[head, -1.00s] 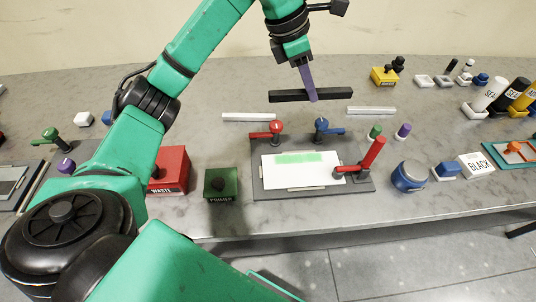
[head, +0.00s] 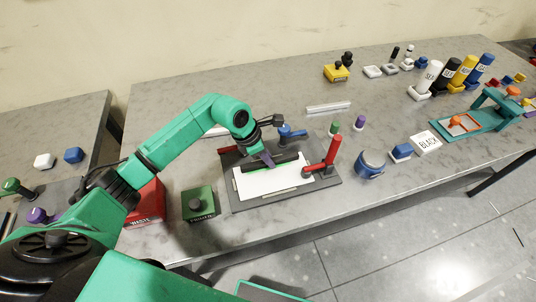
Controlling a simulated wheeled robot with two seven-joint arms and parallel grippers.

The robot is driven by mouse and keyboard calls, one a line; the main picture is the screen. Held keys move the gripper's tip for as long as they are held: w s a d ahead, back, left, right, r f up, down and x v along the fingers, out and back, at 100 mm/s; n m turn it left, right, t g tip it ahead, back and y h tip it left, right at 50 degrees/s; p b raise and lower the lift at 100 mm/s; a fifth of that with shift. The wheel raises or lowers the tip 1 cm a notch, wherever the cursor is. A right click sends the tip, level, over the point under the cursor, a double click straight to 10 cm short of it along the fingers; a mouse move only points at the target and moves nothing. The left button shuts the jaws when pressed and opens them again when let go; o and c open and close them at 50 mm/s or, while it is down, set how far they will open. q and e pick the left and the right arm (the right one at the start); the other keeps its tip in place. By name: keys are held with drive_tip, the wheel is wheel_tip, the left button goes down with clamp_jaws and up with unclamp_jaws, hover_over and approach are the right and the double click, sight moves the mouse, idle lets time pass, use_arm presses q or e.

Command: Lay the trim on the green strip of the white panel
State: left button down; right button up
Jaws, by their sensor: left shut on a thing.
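The black trim (head: 285,161) is a long dark bar held by my left gripper (head: 267,159), which is shut on it. The trim lies over the back part of the white panel (head: 285,184), roughly along its long side. The green strip is almost wholly hidden under the trim and gripper. I cannot tell whether the trim touches the panel or hovers just above it. The panel sits on a dark grey base plate (head: 246,202). My right gripper is not in view.
A red clamp (head: 331,152) and a blue clamp (head: 291,132) stand at the plate's edges. The green primer box (head: 199,204) and red waste box (head: 147,205) are to the left. A white bar (head: 328,107) lies behind. A blue round container (head: 370,164) stands to the right.

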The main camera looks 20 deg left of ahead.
use_arm(q)
drive_tip(key=shift+s+f, duration=0.1)
drive_tip(key=c, duration=0.7)
unclamp_jaws()
drive_tip(key=shift+c, duration=0.2)
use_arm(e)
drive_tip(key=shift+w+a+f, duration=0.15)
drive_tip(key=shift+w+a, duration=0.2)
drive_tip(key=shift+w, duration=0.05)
use_arm(q)
drive_tip(key=shift+r, duration=0.35)
drive_tip(key=b+v, duration=0.3)
drive_tip(key=v, duration=0.8)
drive_tip(key=shift+a+r, duration=0.15)
drive_tip(key=shift+r, duration=0.15)
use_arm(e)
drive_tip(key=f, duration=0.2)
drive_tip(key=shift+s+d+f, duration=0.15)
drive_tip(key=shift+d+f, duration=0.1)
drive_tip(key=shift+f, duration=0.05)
